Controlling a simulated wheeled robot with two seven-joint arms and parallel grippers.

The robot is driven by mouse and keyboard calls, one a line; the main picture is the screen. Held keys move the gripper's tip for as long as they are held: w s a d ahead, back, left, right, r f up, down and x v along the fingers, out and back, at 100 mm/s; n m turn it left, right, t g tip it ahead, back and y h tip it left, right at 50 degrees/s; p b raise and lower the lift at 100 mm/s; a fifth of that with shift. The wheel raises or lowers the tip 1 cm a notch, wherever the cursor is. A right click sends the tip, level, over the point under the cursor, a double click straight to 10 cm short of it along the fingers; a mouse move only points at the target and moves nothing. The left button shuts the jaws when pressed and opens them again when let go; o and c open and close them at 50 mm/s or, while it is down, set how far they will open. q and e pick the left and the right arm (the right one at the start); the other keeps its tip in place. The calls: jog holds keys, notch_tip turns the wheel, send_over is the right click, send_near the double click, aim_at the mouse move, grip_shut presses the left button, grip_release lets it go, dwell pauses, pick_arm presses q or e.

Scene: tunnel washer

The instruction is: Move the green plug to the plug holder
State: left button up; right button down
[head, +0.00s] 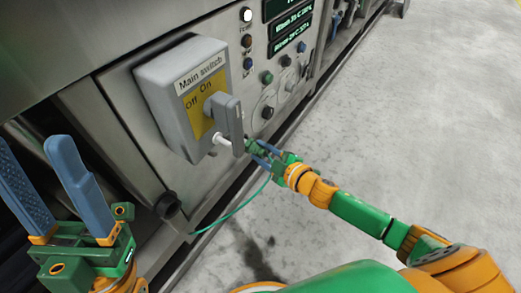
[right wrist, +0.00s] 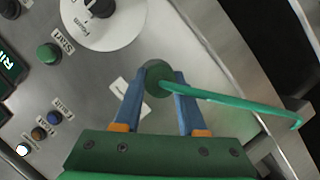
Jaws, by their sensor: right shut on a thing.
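My right gripper (head: 264,152) is shut on the green plug (head: 253,147), close to the machine front beside the main switch handle. In the right wrist view the green plug (right wrist: 157,74) sits between the two blue fingertips, its round end facing the camera. A green cable (right wrist: 225,101) trails from it to the right. My left gripper (head: 30,150) is open and empty at the left of the head view. I cannot tell for certain which part is the plug holder. A short white peg (head: 222,140) sticks out under the switch handle.
The grey main switch box (head: 180,70) with its lever (head: 228,120) juts out from the metal panel. A dark round fitting (head: 168,205) sits low on the machine. Buttons and a dial (right wrist: 100,20) are near the right gripper. Open concrete floor (head: 420,120) lies to the right.

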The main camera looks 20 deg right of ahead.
jog(key=shift+s+d+r+p, duration=0.1)
jog(key=shift+s+d+p, duration=0.1)
jog(key=shift+s+d, duration=0.65)
jog(key=shift+s+d+r+p, duration=0.1)
jog(key=shift+s+d+p, duration=0.1)
jog(key=shift+s+d, duration=0.55)
jog(key=shift+s+a, duration=0.15)
jog(key=shift+a, duration=0.05)
dwell(0.5)
